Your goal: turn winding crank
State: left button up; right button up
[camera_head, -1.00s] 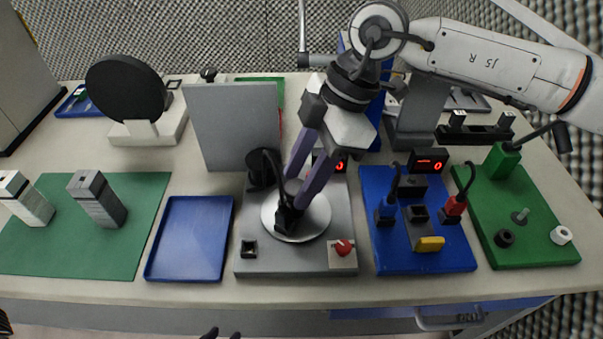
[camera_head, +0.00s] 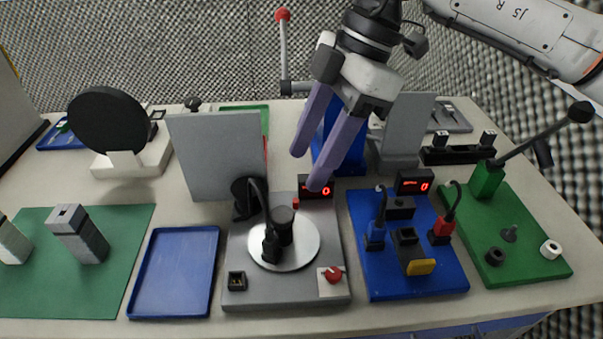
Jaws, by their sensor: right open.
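The grey station (camera_head: 245,272) stands at the front middle of the table. It carries a round silver disc (camera_head: 302,250) with an upright black knob (camera_head: 283,216) on it, which looks like the crank. A black spool-like part (camera_head: 243,205) and a curved black arm or cable reach over the disc from behind. A red digital display (camera_head: 316,188) sits at the station's back edge. My right gripper (camera_head: 308,168) is open and empty, above and behind the disc, apart from the knob; its purple fingers partly overlap the display. My left gripper is out of view.
A red knob (camera_head: 333,274) is at the station's front right. A grey upright panel (camera_head: 205,165) stands behind it. An empty blue tray (camera_head: 170,275) lies left; a blue board (camera_head: 375,280) and a green board (camera_head: 530,268) lie right. A red-tipped lever (camera_head: 283,45) rises behind.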

aim_at(300, 239)
jog(key=k, duration=1)
